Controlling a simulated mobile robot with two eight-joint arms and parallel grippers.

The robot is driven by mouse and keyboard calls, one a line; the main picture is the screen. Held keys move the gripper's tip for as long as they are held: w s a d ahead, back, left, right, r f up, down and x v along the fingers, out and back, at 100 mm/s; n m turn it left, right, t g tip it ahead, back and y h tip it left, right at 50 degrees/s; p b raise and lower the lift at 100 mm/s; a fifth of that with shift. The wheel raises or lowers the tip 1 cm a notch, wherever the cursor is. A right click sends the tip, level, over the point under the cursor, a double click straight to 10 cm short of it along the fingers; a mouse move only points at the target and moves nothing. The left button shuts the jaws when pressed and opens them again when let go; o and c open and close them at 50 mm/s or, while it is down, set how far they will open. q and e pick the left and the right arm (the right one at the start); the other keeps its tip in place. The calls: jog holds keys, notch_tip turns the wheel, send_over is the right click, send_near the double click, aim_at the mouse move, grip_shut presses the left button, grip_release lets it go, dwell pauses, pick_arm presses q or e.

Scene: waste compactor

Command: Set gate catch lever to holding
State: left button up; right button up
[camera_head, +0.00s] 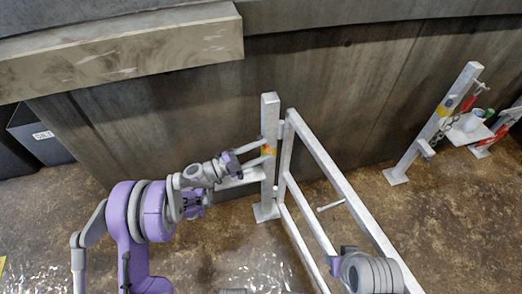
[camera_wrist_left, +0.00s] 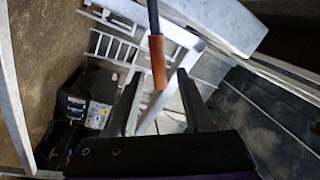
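The gate catch lever shows in the left wrist view as a dark rod with an orange-red grip (camera_wrist_left: 158,62). In the head view a small orange-and-yellow patch (camera_head: 268,150) shows on the white post (camera_head: 269,112), partly hidden by my gripper. My left gripper (camera_head: 256,155) is at this post, reaching in from the left. In the left wrist view its two dark fingers (camera_wrist_left: 160,88) are apart, with the lever's grip in the gap between them. I cannot tell whether they touch it. The white gate frame (camera_head: 340,180) stands beside the post. My right gripper is not visible.
Another white post (camera_head: 436,125) with a red handle and chain stands at the right, near a cup (camera_head: 472,120) on a bracket. A dark wall runs behind the post and a thick ledge (camera_head: 120,50) overhangs at upper left. A dark bin (camera_head: 38,140) stands far left.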

pick_arm(q)
jog(key=v, duration=1.1)
jog(key=shift+p, duration=0.3)
jog(key=shift+w+d+r, duration=0.1)
